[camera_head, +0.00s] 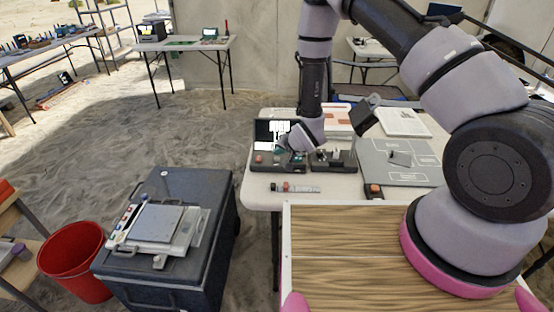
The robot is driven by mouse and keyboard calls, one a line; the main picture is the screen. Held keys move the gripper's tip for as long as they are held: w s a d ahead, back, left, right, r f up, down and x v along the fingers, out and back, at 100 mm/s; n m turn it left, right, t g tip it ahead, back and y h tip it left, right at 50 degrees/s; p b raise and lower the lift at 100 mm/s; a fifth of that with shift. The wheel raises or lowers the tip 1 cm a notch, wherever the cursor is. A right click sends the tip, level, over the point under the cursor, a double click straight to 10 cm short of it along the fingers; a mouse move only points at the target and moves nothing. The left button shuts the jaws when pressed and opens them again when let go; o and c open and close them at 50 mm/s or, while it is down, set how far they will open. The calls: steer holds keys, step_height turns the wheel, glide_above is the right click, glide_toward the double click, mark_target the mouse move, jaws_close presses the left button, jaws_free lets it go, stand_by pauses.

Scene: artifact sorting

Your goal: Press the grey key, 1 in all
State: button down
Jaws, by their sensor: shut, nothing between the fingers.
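A dark console (266,168) with a lit screen (262,131) stands at the near left of the white table. An orange key (258,158) shows on its left side. I cannot make out the grey key for certain; my wrist covers part of the console's right side. My gripper (290,150) is low over that right side, shut and empty, with its fingertips small and mostly hidden. I cannot tell whether it touches a key.
A second dark unit (340,164) stands just right of the console. A small reddish-grey cylinder (286,187) lies in front. A black case (215,245) and red bucket (74,265) stand left.

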mark_target(278, 160)
steer(key=shift+f, duration=0.15)
stand_by(0.5)
steer(key=shift+f, duration=0.25)
steer(key=shift+f, duration=0.5)
stand_by(0.6)
steer(key=shift+r, duration=0.9)
steer(key=shift+r, duration=2.5)
steer(key=shift+r, duration=0.1)
